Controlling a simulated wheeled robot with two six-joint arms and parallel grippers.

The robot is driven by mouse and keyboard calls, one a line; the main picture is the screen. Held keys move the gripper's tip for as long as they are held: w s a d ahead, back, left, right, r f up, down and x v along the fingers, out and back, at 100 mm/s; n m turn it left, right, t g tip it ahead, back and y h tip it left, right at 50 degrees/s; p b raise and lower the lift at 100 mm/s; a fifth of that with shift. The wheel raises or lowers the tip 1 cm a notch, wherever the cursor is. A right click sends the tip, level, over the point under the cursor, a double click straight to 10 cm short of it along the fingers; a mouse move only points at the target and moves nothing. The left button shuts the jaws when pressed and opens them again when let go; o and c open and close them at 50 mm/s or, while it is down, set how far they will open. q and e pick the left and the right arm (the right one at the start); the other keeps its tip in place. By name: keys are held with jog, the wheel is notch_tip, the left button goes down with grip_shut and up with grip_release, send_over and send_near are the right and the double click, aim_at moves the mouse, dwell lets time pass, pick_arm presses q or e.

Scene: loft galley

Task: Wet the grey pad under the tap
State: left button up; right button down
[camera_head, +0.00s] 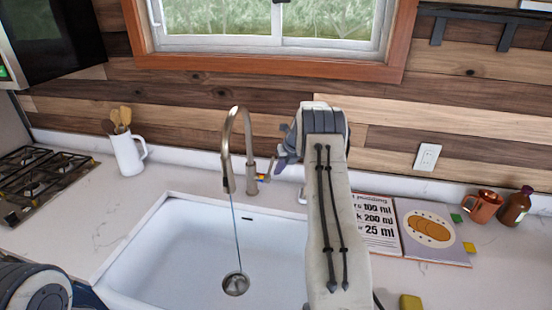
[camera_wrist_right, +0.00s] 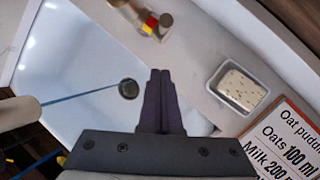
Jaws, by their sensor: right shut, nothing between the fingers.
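The metal tap (camera_head: 235,135) is running: a thin blue stream (camera_head: 236,235) falls from its spout into the white sink (camera_head: 180,250) and reaches the drain (camera_head: 236,284). The tap's side, with red and yellow marks, shows in the right wrist view (camera_wrist_right: 150,24). My right gripper (camera_head: 279,165) is beside the tap, just right of it; in the wrist view its fingers (camera_wrist_right: 160,72) are together and empty. I cannot make out a grey pad for certain. A pale speckled block (camera_wrist_right: 242,90) lies in a small grey dish (camera_wrist_right: 216,80). My left gripper is out of view.
An open recipe book (camera_head: 432,235) lies right of the sink, with a copper mug (camera_head: 482,206) and brown bottle (camera_head: 515,207) beyond. A yellow-green block (camera_head: 410,302) is at the front. A white jug of utensils (camera_head: 127,153) and gas hob (camera_head: 40,180) stand left.

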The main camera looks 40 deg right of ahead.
jog(key=shift+w+d+r+p, duration=0.2)
jog(key=shift+w+p, duration=0.1)
jog(key=shift+w, duration=0.25)
jog(key=shift+w+d+r+p, duration=0.15)
jog(key=shift+w+p, duration=0.15)
jog(key=shift+w, duration=0.25)
jog(key=shift+w+d+r+p, duration=0.2)
jog(key=shift+w+p, duration=0.1)
jog(key=shift+w, duration=0.25)
jog(key=shift+f, duration=0.1)
